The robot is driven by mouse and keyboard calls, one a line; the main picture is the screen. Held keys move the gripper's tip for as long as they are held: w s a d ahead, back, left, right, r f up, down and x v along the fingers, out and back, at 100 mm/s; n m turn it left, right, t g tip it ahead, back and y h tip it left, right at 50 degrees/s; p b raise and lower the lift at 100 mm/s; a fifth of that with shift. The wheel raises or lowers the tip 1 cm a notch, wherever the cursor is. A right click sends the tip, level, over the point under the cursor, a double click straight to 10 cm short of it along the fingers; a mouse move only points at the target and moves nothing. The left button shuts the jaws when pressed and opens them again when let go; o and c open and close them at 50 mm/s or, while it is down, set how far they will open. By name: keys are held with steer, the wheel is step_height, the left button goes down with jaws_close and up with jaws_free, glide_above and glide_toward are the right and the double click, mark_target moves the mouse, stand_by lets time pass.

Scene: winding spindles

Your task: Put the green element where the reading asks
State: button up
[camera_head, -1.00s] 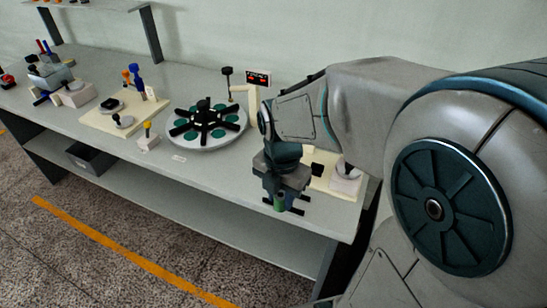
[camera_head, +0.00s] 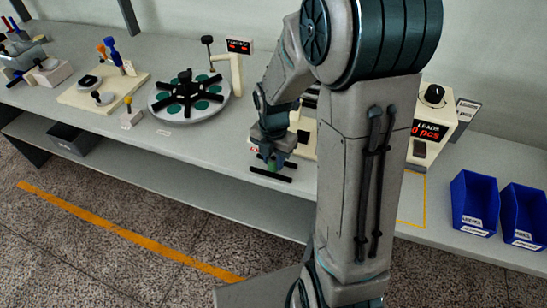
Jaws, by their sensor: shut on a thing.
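My gripper (camera_head: 273,166) is at the front part of the bench, right of the round dial plate. It is shut on the green element (camera_head: 272,163), of which only a small part shows between the jaws. The round plate (camera_head: 154,103) carries a black spoked wheel with green spots between the spokes. A small display with red characters (camera_head: 238,46) stands behind it on a cream post.
Two blue bins (camera_head: 474,203) with labels stand at the right front, the second bin (camera_head: 523,215) beside the first. A cream board with knobs (camera_head: 75,98) lies at the left. A yellow outline (camera_head: 412,222) marks the bench near the bins. My arm hides the bench middle.

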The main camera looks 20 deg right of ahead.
mark_target(274, 157)
steer(key=shift+f, duration=0.15)
steer(key=shift+f, duration=0.15)
steer(key=o, duration=1)
steer(key=shift+c, duration=0.2)
step_height(274, 157, up, 12)
steer(key=s+r+m+t, duration=0.3)
steer(key=s+m, duration=1.1)
steer(key=m, duration=1.2)
steer(key=shift+r+m, duration=0.3)
